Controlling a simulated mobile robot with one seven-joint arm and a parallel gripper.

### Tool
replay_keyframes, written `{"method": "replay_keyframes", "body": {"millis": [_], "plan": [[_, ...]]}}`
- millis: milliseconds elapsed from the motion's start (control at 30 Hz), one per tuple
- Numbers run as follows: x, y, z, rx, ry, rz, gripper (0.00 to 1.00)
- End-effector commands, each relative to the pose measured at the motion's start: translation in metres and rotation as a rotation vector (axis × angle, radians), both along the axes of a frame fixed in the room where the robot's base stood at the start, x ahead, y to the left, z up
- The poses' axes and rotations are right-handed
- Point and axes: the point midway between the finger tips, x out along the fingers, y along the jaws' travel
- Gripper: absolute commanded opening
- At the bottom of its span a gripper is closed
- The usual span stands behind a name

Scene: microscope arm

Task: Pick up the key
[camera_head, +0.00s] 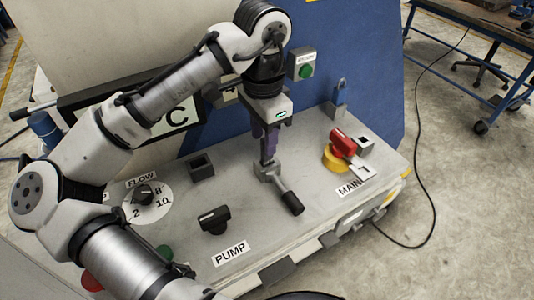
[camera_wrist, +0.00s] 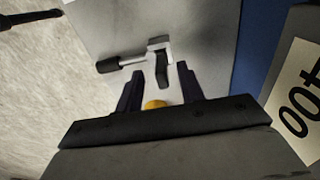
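My gripper (camera_head: 267,157) points down over the grey control panel (camera_head: 238,170). In the wrist view its two dark fingers (camera_wrist: 160,69) are apart, with nothing held between them. Nothing reads clearly as a key. The likeliest thing is a metal piece with a black handle (camera_head: 291,201), just below my fingertips in the head view. In the wrist view this piece (camera_wrist: 132,60) lies just beyond the fingertips, with its black handle pointing left. Its upright metal end is nearly in line with the gap. I cannot tell whether the fingers touch it.
A red switch (camera_head: 342,142) on a yellow base stands right of my gripper, beside the MAIN label. A black PUMP knob (camera_head: 213,219) and a FLOW dial (camera_head: 147,200) are to the left. A small metal fixture (camera_head: 340,101) stands behind. The blue wall (camera_head: 365,65) bounds the back.

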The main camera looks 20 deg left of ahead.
Motion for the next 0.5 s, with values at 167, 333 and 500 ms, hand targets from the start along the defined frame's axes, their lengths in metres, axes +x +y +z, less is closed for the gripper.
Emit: {"method": "replay_keyframes", "body": {"millis": [167, 333, 500], "plan": [[0.006, -0.005, -0.023, 0.001, 0.003, -0.001, 0.38], [0.006, -0.004, -0.043, 0.001, 0.001, 0.000, 0.38], [0.006, -0.004, -0.045, 0.001, -0.001, -0.001, 0.38]]}}
